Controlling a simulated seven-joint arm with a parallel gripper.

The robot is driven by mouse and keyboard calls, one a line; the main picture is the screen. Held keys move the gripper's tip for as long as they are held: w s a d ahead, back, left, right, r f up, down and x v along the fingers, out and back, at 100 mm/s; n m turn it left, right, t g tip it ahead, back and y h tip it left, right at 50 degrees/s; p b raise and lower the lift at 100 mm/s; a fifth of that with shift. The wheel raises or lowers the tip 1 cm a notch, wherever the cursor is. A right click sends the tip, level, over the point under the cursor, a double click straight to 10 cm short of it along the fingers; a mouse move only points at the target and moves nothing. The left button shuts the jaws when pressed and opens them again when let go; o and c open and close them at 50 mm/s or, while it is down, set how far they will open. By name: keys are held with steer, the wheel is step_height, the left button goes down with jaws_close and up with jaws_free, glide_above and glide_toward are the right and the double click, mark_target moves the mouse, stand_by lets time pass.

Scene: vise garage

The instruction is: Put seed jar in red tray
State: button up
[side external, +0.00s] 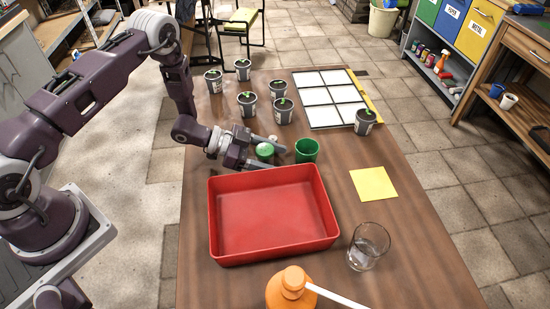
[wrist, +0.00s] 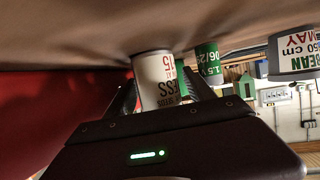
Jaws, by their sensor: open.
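The seed jar (side external: 265,150), with a pale green lid, stands upright on the table just behind the red tray (side external: 272,218). My gripper (side external: 274,157) is low over the table, with its open fingers reaching around the jar, one on each side. In the wrist view, which looks upside down, a white-labelled jar (wrist: 153,80) is between the fingers. I cannot tell whether they touch it. The red tray is empty, and part of it shows as a red surface at the left of the wrist view (wrist: 60,110).
A green cup (side external: 306,150) stands close right of the jar. Several seedling pots (side external: 247,104) and a white grid panel (side external: 330,97) lie farther back. A yellow sheet (side external: 373,184), a glass (side external: 368,247) and an orange bottle (side external: 291,288) are right of and in front of the tray.

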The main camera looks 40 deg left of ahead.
steer(key=v, duration=1.2)
steer(key=shift+r, duration=0.1)
steer(key=w+a+r+t+y, duration=0.2)
steer(key=w+a+r+y, duration=0.25)
steer(key=w+r, duration=0.25)
steer(key=a+r+n+y, duration=0.35)
steer(key=r+y, duration=0.25)
steer(key=r, duration=0.6)
steer(key=s+d+r+n+g+y, duration=0.1)
steer(key=s+r+n, duration=0.2)
steer(key=s, duration=0.6)
steer(key=s+d+r+n+g+y, duration=0.1)
steer(key=s+d+r+n+y, duration=0.1)
steer(key=s+r, duration=0.4)
steer(key=s+n, duration=0.1)
steer(key=s, duration=0.2)
steer(key=shift+s, duration=0.2)
steer(key=shift+o, duration=0.5)
steer(key=s+d+n+g+h, duration=0.1)
steer(key=s+d, duration=0.5)
steer(key=s, duration=0.6)
steer(key=shift+s+f+n+g+h, duration=0.4)
steer(key=shift+g+h, duration=0.1)
steer(key=shift+h, duration=0.15)
steer(key=shift+w, duration=0.1)
